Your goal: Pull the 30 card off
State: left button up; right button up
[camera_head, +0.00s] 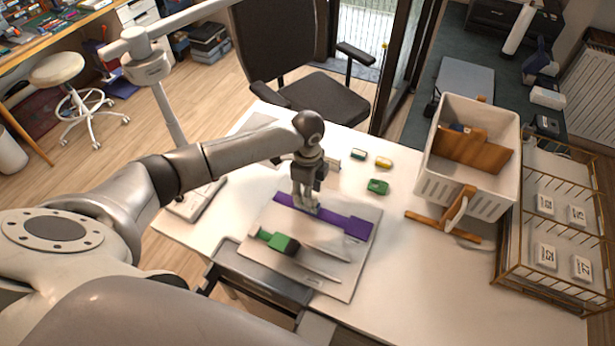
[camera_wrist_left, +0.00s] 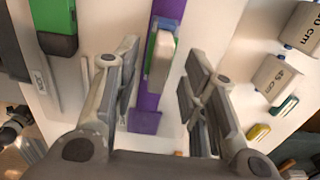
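In the head view my left gripper (camera_head: 306,205) points down at a purple strip (camera_head: 345,222) on a pale board (camera_head: 342,285). In the left wrist view its two fingers (camera_wrist_left: 162,62) are apart, with the purple strip (camera_wrist_left: 146,121) between them. A pale block or card (camera_wrist_left: 161,62) with a green side sits on the strip between the fingers, with a gap on both sides. Its printing is not visible, so I cannot tell whether it is the 30 card. Cards at the right of the wrist view read 45 cm (camera_wrist_left: 278,78) and partly hidden "0 cm" (camera_wrist_left: 304,27). My right gripper is not in view.
Small green (camera_head: 378,187) and yellow (camera_head: 384,163) pieces lie on the white table (camera_head: 420,285). A white crate (camera_head: 452,187) and a wire rack (camera_head: 552,290) with numbered cards stand at right.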

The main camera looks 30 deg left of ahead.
pick_arm(q)
jog(key=shift+f, duration=1)
grip_shut()
